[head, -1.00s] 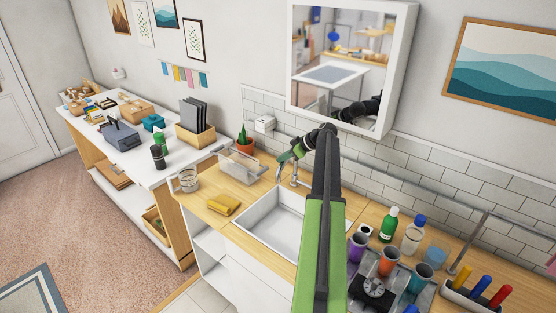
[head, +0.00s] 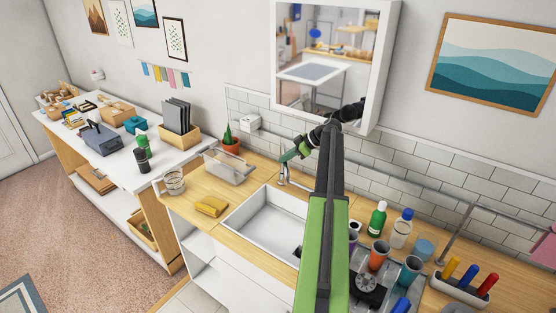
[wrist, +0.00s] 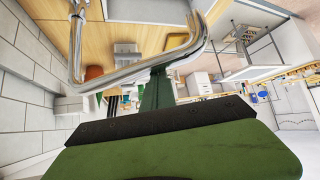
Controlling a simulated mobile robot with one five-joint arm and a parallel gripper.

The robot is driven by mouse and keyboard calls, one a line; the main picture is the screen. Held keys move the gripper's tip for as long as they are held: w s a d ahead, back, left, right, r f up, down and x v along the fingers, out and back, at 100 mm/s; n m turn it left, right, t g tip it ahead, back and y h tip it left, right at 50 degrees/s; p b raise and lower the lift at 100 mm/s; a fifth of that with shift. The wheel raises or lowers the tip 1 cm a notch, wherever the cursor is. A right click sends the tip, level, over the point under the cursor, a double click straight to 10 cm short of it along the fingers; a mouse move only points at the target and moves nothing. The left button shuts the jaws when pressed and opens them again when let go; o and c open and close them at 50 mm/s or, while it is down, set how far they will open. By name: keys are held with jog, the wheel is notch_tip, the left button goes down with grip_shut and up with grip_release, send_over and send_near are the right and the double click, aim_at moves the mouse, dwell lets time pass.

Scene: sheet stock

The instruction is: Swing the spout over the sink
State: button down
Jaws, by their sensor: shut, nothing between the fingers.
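The chrome tap (head: 283,176) stands at the back edge of the white sink (head: 232,225) in the head view. My gripper (head: 288,156) is at the top of the tap, and my arm hides part of the tap and the sink's right side. In the wrist view the chrome spout (wrist: 125,72) curves across the upper part of the picture. My green gripper (wrist: 157,82) is shut and empty, with its tip right by the spout; I cannot tell whether they touch.
A yellow sponge (head: 211,206), a glass jar (head: 174,183) and a clear rack (head: 226,168) stand left of the sink. Bottles and cups (head: 379,254) crowd the counter at right. A mirror cabinet (head: 378,70) hangs behind my arm.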

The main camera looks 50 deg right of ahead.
jog(key=shift+s+d+f, duration=0.1)
jog(key=shift+s+d, duration=0.05)
jog(key=shift+s, duration=0.05)
notch_tip(320, 180, up, 4)
jog(key=w+a+f+p, duration=0.1)
jog(key=w+a+p, duration=0.1)
jog(key=p, duration=0.1)
jog(key=w+d+p+v, duration=0.1)
jog(key=p+v, duration=0.4)
jog(key=v, duration=0.3)
jog(key=shift+r+p, duration=0.25)
jog(key=shift+p, duration=0.05)
jog(key=shift+s+d, duration=0.15)
jog(key=shift+s, duration=0.05)
